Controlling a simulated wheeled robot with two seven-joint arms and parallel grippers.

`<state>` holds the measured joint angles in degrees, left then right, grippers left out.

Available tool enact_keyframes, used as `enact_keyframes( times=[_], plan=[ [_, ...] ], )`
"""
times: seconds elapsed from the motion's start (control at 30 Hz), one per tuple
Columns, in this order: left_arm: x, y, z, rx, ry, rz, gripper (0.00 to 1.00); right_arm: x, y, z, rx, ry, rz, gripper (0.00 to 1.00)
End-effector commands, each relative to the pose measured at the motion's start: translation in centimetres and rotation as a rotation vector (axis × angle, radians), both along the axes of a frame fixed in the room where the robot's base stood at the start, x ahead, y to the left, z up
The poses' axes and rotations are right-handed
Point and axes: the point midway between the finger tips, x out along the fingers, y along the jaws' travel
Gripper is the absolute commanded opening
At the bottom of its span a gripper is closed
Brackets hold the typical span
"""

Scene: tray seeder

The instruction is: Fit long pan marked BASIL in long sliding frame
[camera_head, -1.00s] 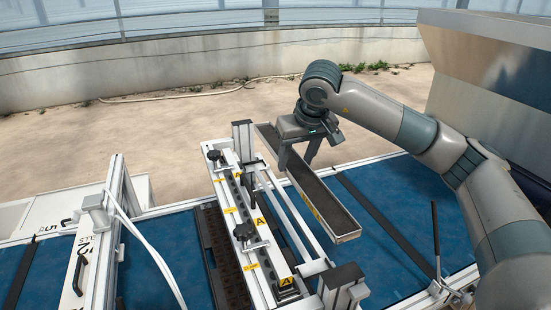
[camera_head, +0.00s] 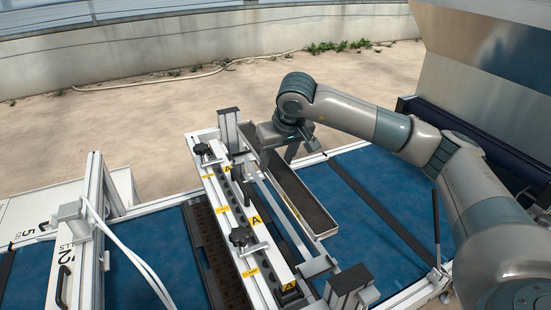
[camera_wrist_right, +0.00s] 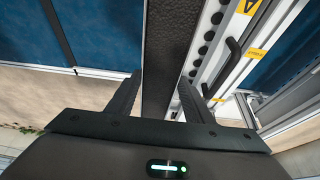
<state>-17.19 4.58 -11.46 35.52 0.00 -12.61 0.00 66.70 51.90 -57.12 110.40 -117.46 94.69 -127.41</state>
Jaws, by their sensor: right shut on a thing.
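The long pan (camera_head: 305,204) is a narrow, pale-rimmed trough with a dark inside. Its marking is not readable now. My right gripper (camera_head: 291,150) is shut on its far part, pointing down; in the right wrist view the fingers (camera_wrist_right: 160,80) straddle the pan (camera_wrist_right: 168,48). The long sliding frame (camera_head: 288,229), with pale rails, lies just left of the pan, beside the white bar with yellow A labels. The pan runs roughly parallel and close to it; I cannot tell whether they touch. My left gripper is not in view.
Dark end posts (camera_head: 348,279) rise near the frame's near end. A blue belt surface (camera_head: 375,190) with a black strip lies right. A metal hopper (camera_head: 475,55) stands at the back right.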

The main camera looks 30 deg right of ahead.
Motion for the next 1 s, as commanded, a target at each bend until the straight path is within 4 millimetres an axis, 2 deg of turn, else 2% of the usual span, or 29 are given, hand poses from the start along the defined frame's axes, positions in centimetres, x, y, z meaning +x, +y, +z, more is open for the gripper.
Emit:
enact_keyframes(
  times=[0.47, 1.0],
  plan=[
    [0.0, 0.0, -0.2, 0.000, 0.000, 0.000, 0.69, 0.0, 0.1, -0.4, 0.001, -0.001, 0.000, 0.24],
    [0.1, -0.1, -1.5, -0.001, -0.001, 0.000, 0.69, 0.0, 0.6, -4.1, 0.001, -0.001, 0.000, 0.24]
  ],
)
